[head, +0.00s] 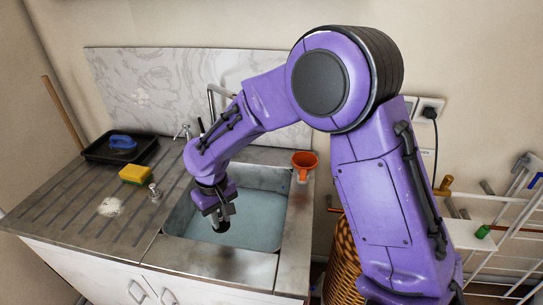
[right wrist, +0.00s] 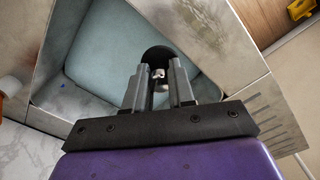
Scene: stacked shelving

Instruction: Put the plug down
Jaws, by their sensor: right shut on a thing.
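The plug (head: 221,228) is a dark round piece at the tip of my right gripper (head: 220,212) in the head view. In the right wrist view it is a black disc (right wrist: 157,54) with a small pale knob between the fingertips (right wrist: 160,86). My right gripper is shut on the plug and points down over the sink basin (head: 262,214). The gap between plug and basin floor is hard to judge. The drain hole is not visible. My left gripper is not in view.
A faucet (head: 211,100) stands behind the basin, close to my right arm. On the left counter are a yellow sponge (head: 135,174), a small metal knob-like item (head: 154,191) and a black tray (head: 105,152).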

